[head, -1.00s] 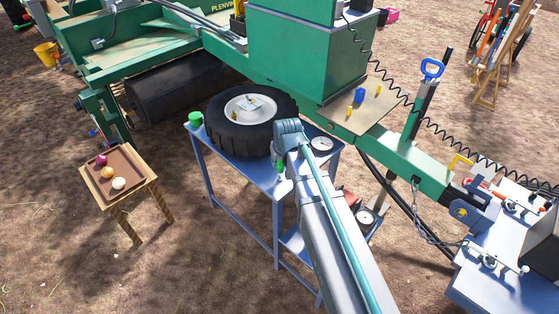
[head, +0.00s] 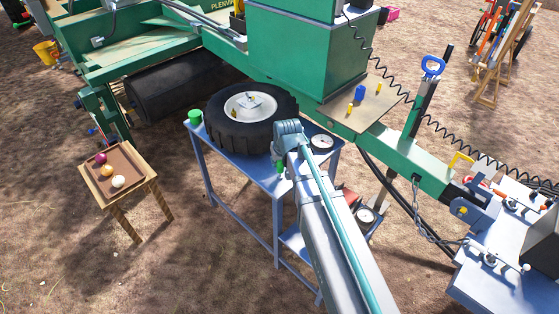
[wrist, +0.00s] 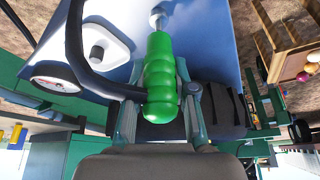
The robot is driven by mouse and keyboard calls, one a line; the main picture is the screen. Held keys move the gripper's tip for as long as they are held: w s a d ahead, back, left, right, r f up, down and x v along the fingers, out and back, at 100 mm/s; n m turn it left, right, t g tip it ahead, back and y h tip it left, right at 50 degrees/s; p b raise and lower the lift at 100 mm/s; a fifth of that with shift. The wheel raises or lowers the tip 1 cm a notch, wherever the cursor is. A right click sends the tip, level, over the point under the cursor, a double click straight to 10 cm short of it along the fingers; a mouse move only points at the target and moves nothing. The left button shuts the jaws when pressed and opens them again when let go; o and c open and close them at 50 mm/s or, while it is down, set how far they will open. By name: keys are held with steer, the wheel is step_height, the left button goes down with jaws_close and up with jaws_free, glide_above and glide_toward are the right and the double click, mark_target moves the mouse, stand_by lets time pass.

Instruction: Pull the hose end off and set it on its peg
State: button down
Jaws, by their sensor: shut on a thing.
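A green ribbed grip, the hose end (wrist: 160,70), fills the middle of the wrist view, with a silvery tip at its far end. My gripper (wrist: 158,98) is shut on it, one finger on each side. A dark hose (wrist: 75,42) loops around on the left and runs behind the grip; where it joins is hidden. A white block with a short dark peg (wrist: 97,52) stands on the blue table to the left of the grip, apart from it. In the head view my arm covers most of the gripper, and only a little green of the hose end (head: 280,168) shows beside it.
A big tyre (head: 230,135) lies on the blue table (head: 258,172), with a green cup (head: 195,117) to its left and a round gauge (head: 321,141) to its right. A wooden stand (head: 98,178) with onions is at left. Green machinery stands close behind.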

steer(key=shift+f+b, duration=0.4)
steer(key=shift+f, duration=0.9)
stand_by(1.0)
steer(key=shift+c, duration=2.3)
jaws_free()
steer(key=shift+r+p, duration=2.5)
steer(key=shift+r, duration=1)
